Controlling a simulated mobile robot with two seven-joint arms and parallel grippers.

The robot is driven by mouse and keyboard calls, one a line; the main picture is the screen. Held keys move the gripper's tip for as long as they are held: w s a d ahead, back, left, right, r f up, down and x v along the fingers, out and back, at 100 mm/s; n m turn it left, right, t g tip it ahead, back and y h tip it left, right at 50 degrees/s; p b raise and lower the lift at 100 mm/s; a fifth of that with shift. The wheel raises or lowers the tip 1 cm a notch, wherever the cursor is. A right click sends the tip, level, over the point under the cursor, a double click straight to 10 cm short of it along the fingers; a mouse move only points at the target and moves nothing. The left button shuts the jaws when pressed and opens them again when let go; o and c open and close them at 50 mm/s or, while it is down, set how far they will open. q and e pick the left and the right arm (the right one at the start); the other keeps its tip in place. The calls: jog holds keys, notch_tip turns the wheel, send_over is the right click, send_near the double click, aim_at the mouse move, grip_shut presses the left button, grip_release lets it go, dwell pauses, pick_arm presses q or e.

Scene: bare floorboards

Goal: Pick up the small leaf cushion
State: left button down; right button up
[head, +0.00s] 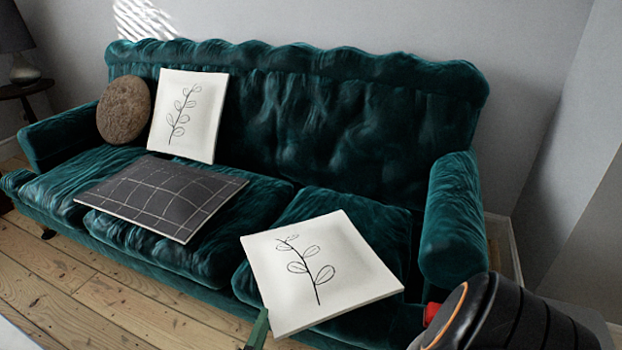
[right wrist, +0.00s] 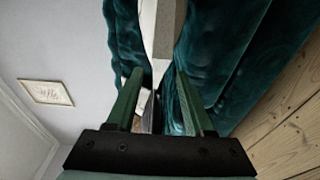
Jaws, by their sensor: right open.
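A white square cushion with a black leaf sprig (head: 322,274) lies on the right seat of the sofa, its near corner jutting past the front edge. A second leaf cushion (head: 188,112) leans upright against the backrest. Which is smaller is hard to tell. My right gripper (head: 262,318) shows only as a green finger at the near left edge of the lying cushion. In the right wrist view both fingers (right wrist: 160,72) are apart. A pale cushion edge (right wrist: 164,35) shows edge-on ahead, in line with the gap; contact cannot be told. My left gripper is out of view.
The teal sofa (head: 325,115) has a tall back and a right armrest (head: 452,215) near the lying cushion. A dark grid cushion (head: 160,196) lies on the left seats; a round brown cushion (head: 124,110) leans behind. Bare floorboards (head: 90,300) lie in front.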

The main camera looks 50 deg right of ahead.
aim_at(278, 283)
jog(key=x, duration=0.7)
jog(key=shift+w+d+r, duration=0.1)
jog(key=shift+w+d, duration=0.15)
jog(key=shift+d, duration=0.05)
jog(key=shift+c, duration=0.4)
grip_shut()
jog(key=shift+r, duration=0.1)
